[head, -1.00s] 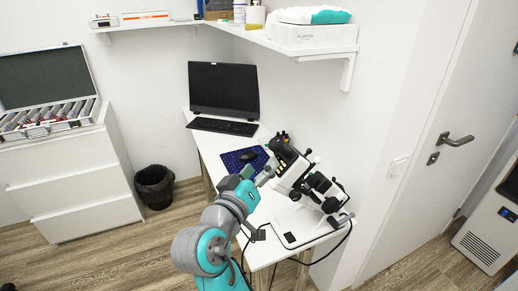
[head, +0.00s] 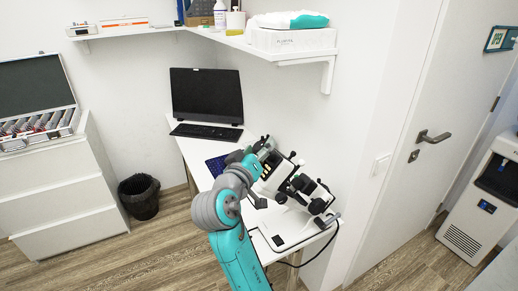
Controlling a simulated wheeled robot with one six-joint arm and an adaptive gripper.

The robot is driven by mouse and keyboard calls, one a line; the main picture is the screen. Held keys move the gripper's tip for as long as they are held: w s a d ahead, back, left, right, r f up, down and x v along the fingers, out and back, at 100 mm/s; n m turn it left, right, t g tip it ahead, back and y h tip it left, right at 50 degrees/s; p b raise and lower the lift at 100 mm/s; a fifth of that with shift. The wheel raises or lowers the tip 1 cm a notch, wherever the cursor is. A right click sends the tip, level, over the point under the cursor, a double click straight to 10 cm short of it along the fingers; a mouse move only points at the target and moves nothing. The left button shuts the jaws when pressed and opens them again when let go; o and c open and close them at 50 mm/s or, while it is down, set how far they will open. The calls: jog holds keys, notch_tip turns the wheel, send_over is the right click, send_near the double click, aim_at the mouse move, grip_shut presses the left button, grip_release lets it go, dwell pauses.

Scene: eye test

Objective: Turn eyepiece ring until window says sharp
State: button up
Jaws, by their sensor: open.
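A white and black microscope-like instrument (head: 276,180) stands on the white desk (head: 191,152) in the head view, tilted toward the upper left. Its eyepiece end lies at its upper left, by my gripper (head: 266,149). My gripper is open and close to that end. I cannot tell whether it touches the eyepiece ring or is around it. The ring is too small and too covered to make out. I see no window with readable words. The monitor (head: 206,95) at the back of the desk is dark.
A black keyboard (head: 206,132) and a blue mat (head: 217,166) lie on the desk. A shelf (head: 225,40) with boxes hangs above. A white drawer cabinet (head: 65,195) and a black bin (head: 139,196) stand left, a door (head: 425,100) and a water dispenser (head: 490,190) right.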

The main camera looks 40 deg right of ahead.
jog(key=shift+d, duration=0.1)
jog(key=c, duration=1.2)
jog(key=shift+o, duration=0.2)
jog(key=shift+m, duration=0.3)
jog(key=shift+m+g+h, duration=0.9)
jog(key=shift+m+g, duration=0.75)
jog(key=shift+m, duration=0.15)
jog(key=shift+m+g+h, duration=0.9)
jog(key=shift+m+g, duration=0.75)
jog(key=shift+m, duration=0.15)
jog(key=o, duration=1.2)
jog(key=shift+c, duration=0.2)
